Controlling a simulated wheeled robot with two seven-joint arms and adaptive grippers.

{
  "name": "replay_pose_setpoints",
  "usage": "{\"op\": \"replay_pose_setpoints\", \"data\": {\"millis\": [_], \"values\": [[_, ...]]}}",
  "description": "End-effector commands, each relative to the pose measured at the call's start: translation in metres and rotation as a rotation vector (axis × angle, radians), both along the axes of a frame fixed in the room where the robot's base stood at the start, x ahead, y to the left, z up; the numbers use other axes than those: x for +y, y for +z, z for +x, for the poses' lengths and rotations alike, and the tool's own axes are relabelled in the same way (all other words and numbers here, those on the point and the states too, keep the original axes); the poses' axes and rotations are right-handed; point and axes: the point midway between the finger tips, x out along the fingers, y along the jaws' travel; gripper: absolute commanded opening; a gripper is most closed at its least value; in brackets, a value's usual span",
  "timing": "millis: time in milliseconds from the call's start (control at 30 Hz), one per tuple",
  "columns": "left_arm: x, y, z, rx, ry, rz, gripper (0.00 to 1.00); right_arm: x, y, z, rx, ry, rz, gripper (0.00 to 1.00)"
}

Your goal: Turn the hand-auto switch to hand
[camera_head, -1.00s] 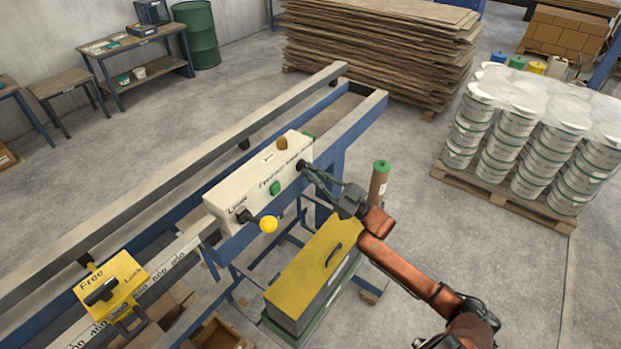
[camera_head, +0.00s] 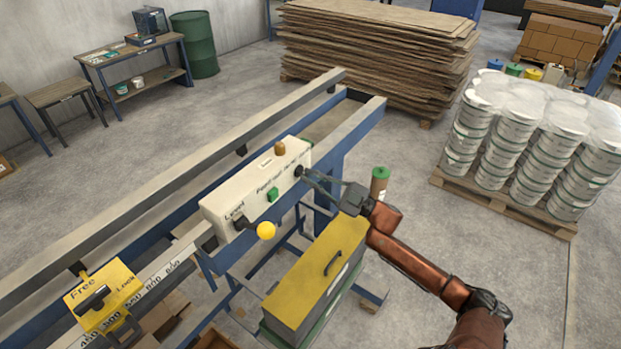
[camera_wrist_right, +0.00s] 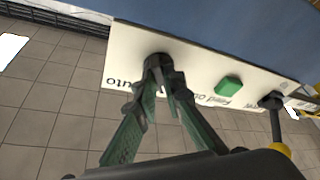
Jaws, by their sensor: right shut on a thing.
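The hand-auto switch is a small dark knob (camera_head: 299,171) at the right end of the cream control box (camera_head: 232,196). In the right wrist view the dark switch (camera_wrist_right: 156,62) stands out from the box face, with "uto" legible beside it. My right gripper (camera_head: 305,174) reaches it from the right. In the wrist view the fingertips (camera_wrist_right: 158,78) are closed around the switch and cover part of it. The exact angle of the switch is hard to tell. My left gripper is not in view.
A green button (camera_head: 272,195) and a lever with a yellow ball (camera_head: 265,230) sit on the same box, left of the switch. A yellow-topped case (camera_head: 315,265) stands below.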

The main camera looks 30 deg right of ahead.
Motion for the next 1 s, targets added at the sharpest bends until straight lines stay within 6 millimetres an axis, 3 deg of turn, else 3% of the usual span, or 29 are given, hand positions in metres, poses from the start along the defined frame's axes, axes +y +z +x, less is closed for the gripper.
{"op": "replay_pose_setpoints", "data": {"millis": [167,200,433,767,1000], "values": [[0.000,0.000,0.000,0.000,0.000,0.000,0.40,0.000,0.000,0.000,-0.001,-0.001,-0.002,0.00],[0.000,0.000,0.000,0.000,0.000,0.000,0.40,0.000,0.000,0.000,-0.001,-0.001,-0.002,0.11],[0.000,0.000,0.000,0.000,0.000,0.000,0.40,0.000,0.000,0.000,-0.001,0.000,-0.001,0.26],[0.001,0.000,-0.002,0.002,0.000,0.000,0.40,-0.002,-0.001,-0.002,0.000,-0.001,0.000,0.27],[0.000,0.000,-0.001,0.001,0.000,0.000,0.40,-0.022,-0.014,-0.029,0.005,-0.004,-0.001,0.27]]}}
